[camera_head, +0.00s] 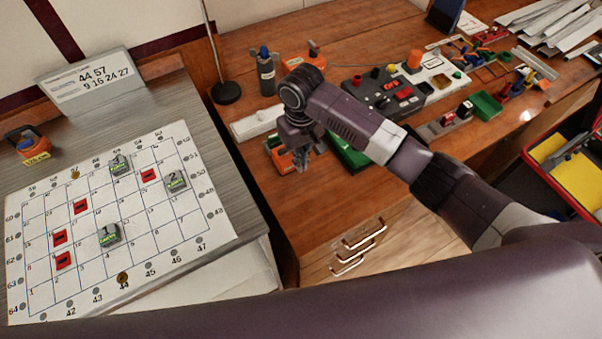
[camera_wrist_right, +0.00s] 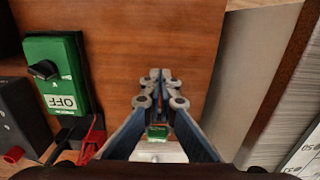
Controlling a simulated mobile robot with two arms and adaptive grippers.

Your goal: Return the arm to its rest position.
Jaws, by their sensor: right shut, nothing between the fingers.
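My right arm reaches in from the right in the head view, over the wooden desk (camera_head: 235,150). My right gripper (camera_head: 303,160) points down above the desk, near its front edge. In the right wrist view the gripper (camera_wrist_right: 160,78) has its fingertips together with nothing held, and bare wood shows beyond them. A green switch box with a black knob and an OFF label (camera_wrist_right: 62,98) lies to the left of the fingers in that view. My left gripper is not in view.
A gridded board (camera_head: 135,265) with red and grey-green pieces lies on the left table. A numbered card (camera_head: 92,82) stands behind it. A dark control box (camera_head: 385,95), a spray bottle (camera_head: 266,75), a lamp base (camera_head: 227,93) and green bins (camera_head: 486,105) stand on the desk.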

